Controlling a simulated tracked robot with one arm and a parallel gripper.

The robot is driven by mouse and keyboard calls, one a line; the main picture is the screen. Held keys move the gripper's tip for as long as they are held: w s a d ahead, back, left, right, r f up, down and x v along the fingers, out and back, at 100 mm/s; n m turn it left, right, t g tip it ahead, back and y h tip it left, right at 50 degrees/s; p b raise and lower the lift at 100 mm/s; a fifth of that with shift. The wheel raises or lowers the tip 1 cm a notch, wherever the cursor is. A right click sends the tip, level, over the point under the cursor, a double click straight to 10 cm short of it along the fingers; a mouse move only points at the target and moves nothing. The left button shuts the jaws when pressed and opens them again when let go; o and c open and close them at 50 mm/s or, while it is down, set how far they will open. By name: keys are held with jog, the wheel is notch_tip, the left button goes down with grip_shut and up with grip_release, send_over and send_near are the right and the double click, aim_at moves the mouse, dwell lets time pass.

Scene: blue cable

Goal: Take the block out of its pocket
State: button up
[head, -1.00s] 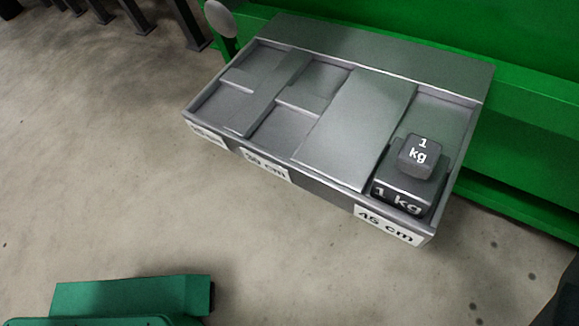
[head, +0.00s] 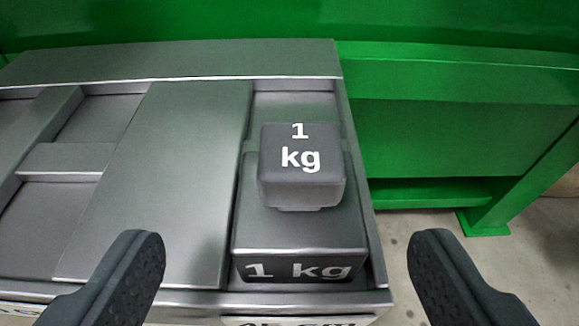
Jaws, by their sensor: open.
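The block (head: 300,235) is dark grey, marked "1 kg" on its front face, with a smaller cube-shaped knob (head: 301,178) on top, also marked "1 kg". It sits upright in the right-hand pocket of the grey metal tray (head: 195,180). My gripper (head: 288,265) is open. Its two dark fingers show at the lower left and lower right of the head view, wide apart, with the block between them in the picture and farther forward. Neither finger appears to touch the block.
A flat grey panel lies left of the block's pocket, and empty shallow pockets (head: 85,120) lie farther left. A green metal frame (head: 450,140) stands behind and to the right. Concrete floor (head: 540,240) shows at the lower right.

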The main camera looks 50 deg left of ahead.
aim_at(297, 206)
jog(key=shift+w+b+x, duration=0.2)
jog(key=shift+b+x, duration=0.8)
jog(key=shift+x, duration=2)
jog(key=shift+d, duration=0.15)
jog(key=shift+r, duration=0.1)
grip_shut()
